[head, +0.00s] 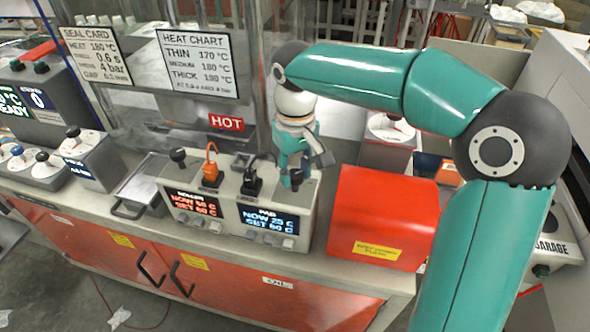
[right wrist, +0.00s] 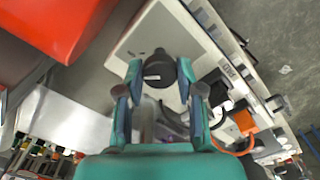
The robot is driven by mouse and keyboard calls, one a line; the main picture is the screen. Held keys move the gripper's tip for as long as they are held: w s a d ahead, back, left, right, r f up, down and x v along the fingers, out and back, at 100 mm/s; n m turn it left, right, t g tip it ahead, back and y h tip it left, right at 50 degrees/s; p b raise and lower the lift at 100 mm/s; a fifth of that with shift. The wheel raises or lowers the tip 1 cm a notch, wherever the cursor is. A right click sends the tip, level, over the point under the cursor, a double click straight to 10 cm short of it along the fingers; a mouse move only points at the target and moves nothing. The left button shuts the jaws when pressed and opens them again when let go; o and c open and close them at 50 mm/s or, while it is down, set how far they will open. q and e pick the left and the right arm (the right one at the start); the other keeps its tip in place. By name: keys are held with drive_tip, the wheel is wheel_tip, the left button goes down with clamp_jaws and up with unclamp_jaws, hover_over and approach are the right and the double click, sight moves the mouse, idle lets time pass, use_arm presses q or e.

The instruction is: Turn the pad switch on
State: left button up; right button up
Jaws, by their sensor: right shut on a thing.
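The control box (head: 224,208) stands on the counter with a roller display (head: 193,203) reading "NOW 58 C, SET 60 C" and a pad display (head: 267,221) reading "NOW 25 C, SET 60 C". My right gripper (head: 294,180) points down at the right end of the box top. It is shut on the black knob of the pad switch (right wrist: 158,69), which shows between its fingers in the right wrist view. In the head view the fingers mostly hide this switch. The roller switch (head: 178,156) has a black knob at the left end. My left gripper is out of view.
An orange plug (head: 210,172) and a black plug (head: 252,183) stand upright in the box top, left of my right gripper. A red box (head: 382,215) stands close on the right. A "HOT" sign (head: 227,123) hangs behind.

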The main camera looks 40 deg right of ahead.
sight(295, 174)
idle(0.5)
drive_tip(key=o, duration=1.2)
drive_tip(key=shift+c, duration=0.2)
wheel_tip(295, 174, up, 12)
drive_tip(key=shift+f, duration=0.1)
